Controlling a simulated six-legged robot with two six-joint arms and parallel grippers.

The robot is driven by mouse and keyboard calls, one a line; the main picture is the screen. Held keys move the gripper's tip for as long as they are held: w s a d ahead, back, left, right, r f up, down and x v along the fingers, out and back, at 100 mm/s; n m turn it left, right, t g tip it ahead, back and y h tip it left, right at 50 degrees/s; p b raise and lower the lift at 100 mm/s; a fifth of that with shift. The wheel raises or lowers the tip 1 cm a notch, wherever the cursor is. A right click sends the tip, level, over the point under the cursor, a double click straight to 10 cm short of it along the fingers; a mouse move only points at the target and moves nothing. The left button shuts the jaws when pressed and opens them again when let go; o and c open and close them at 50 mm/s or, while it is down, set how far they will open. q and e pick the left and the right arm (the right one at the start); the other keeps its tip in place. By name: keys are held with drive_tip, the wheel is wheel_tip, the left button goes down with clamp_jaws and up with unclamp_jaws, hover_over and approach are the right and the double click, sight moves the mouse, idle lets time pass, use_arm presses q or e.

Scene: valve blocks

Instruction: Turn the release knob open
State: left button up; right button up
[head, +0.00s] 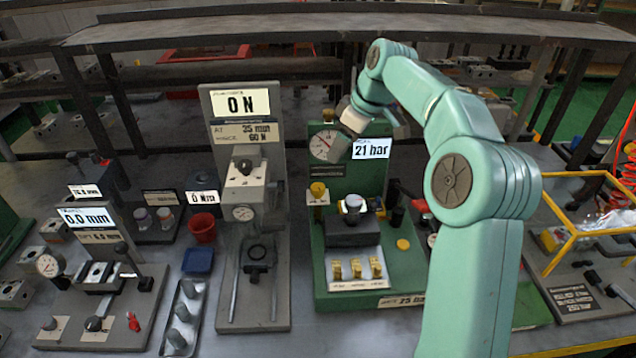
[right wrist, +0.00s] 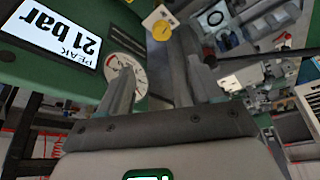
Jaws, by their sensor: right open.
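The green test stand (head: 384,288) stands right of centre in the head view. A yellow knob (head: 317,189) on a pale plate sits at its left, below the dial gauge (head: 323,145); I take it for the release knob, but no readable label confirms this. The knob also shows in the right wrist view (right wrist: 162,31), just beyond the fingertips. My right gripper (head: 336,136) is open and empty in front of the stand's back panel, above the knob and apart from it. The display (head: 371,149) reads 21 bar. My left gripper is out of view.
On the green stand are a dark block (head: 352,232), several small yellow pieces (head: 356,268) and a dark upright part (head: 394,192). A yellow-framed guard (head: 548,206) stands at right.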

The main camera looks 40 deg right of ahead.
sight(318, 187)
drive_tip(key=x, duration=1.3)
drive_tip(key=shift+s+a+f, duration=0.15)
drive_tip(key=shift+a+f, duration=0.1)
drive_tip(key=shift+a, duration=0.1)
drive_tip(key=shift+w+f, duration=0.2)
drive_tip(key=shift+f, duration=0.2)
drive_tip(key=c, duration=1.1)
